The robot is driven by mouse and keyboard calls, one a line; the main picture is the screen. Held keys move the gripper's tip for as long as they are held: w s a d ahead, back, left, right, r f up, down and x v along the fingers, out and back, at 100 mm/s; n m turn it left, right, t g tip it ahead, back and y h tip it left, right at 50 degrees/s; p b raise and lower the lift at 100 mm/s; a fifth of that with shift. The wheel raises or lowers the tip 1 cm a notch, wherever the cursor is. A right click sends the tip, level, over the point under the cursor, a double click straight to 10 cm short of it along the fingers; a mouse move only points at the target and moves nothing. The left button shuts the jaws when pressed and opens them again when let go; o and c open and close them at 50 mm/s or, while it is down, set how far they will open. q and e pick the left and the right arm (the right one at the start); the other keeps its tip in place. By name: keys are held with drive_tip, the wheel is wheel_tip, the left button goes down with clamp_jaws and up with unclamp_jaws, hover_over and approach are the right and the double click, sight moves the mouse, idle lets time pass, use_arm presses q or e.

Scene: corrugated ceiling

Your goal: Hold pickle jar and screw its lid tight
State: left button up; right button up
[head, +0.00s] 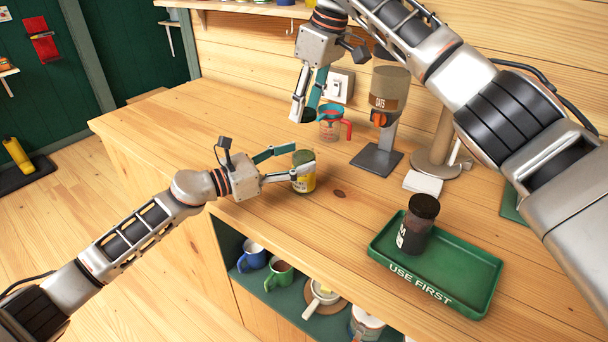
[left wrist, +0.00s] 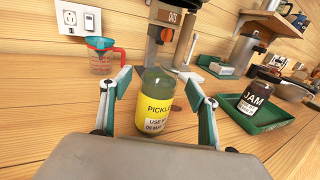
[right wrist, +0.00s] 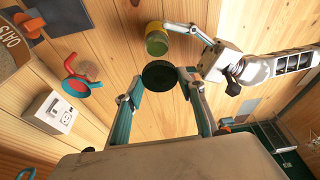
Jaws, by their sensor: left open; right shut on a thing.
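The pickle jar (head: 305,181) stands upright on the wooden counter, with a yellow label and no lid on it; it also shows in the left wrist view (left wrist: 156,108) and right wrist view (right wrist: 157,38). My left gripper (head: 291,163) is open, with its fingers on either side of the jar in the left wrist view (left wrist: 154,80). My right gripper (head: 309,108) is shut on the dark round lid (right wrist: 158,75) and holds it in the air above the counter, apart from the jar. In the head view the lid is mostly hidden by the fingers.
A red-handled measuring cup (head: 331,127) and an oats dispenser (head: 388,95) stand behind the jar. A dark-lidded jam jar (head: 416,225) stands on a green "USE FIRST" tray (head: 470,265) at the right. Mugs (head: 278,275) sit on a shelf below. The counter's left part is clear.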

use_arm(q)
drive_tip(key=shift+x, duration=1.2)
drive_tip(key=c, duration=1.7)
drive_tip(key=shift+c, duration=0.2)
use_arm(e)
hover_over(304, 145)
drive_tip(key=shift+s+d+f, duration=0.15)
drive_tip(key=shift+f, duration=1.15)
drive_tip(key=shift+s+d+f, duration=0.15)
drive_tip(key=shift+f, duration=1.1)
drive_tip(key=shift+f, duration=0.85)
use_arm(q)
clamp_jaws()
use_arm(e)
drive_tip(key=shift+f, duration=0.6)
